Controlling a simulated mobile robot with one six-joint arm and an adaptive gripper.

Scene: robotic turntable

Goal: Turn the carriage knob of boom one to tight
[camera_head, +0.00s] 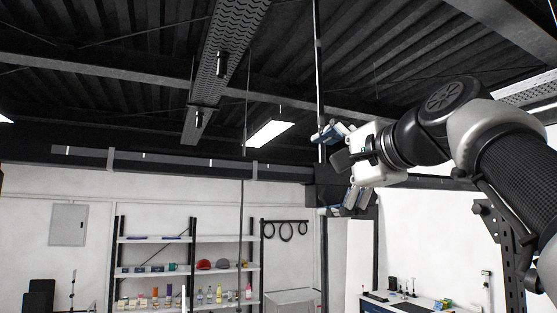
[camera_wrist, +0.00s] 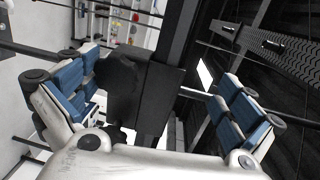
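My gripper (camera_head: 335,171) is raised at the right of centre in the head view, with its blue-padded fingers spread apart. In the wrist view my gripper (camera_wrist: 160,82) also shows open, one finger pair at the left and one at the right. A dark, lobed shape that looks like the knob (camera_wrist: 118,82) lies between them, closer to the left fingers, against a black block (camera_wrist: 158,98). I cannot tell whether a finger touches it. In the head view a dark piece (camera_head: 341,160) shows between the fingers. Its marking and setting cannot be read.
A thin vertical pole (camera_head: 319,75) hangs from the ceiling just above my gripper. Perforated ceiling trays (camera_head: 232,45) and a lit lamp (camera_head: 269,133) are overhead. Shelves (camera_head: 190,240) with small items stand at the back wall, and a workbench (camera_head: 405,304) is low at the right.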

